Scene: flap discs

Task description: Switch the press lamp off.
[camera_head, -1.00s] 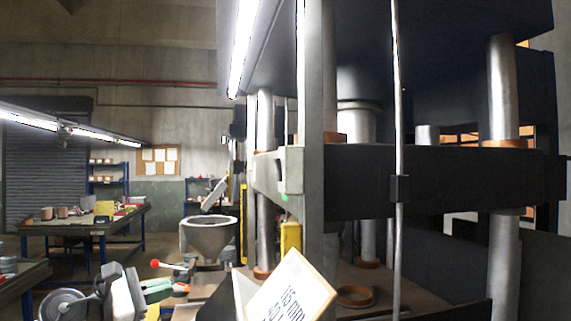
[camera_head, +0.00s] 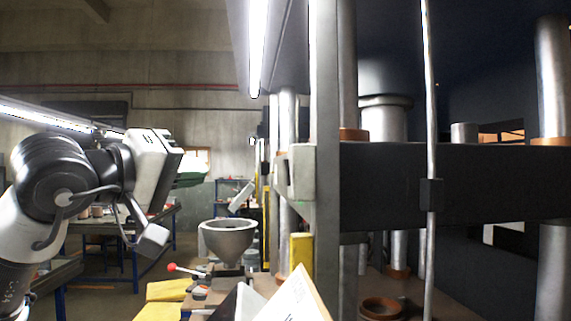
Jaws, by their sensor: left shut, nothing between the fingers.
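A bright, lit tube lamp (camera_head: 257,45) hangs along the left upper edge of the dark press (camera_head: 470,180). A small pale grey box (camera_head: 300,170) sits on the left side of the press at mid height; I cannot make out a switch on it. My left gripper (camera_head: 192,178) is raised at the left, its dark green fingers shut and empty. It points right toward the press and is well apart from the box and the lamp. My right gripper is not in view.
A grey hopper (camera_head: 228,240) stands between my left arm and the press. Below it are a red-knobbed lever (camera_head: 172,267) and yellow items (camera_head: 165,290). A pale upright post (camera_head: 326,150) and a thin rod (camera_head: 430,130) stand at the press front. A white sign (camera_head: 295,298) is low in front.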

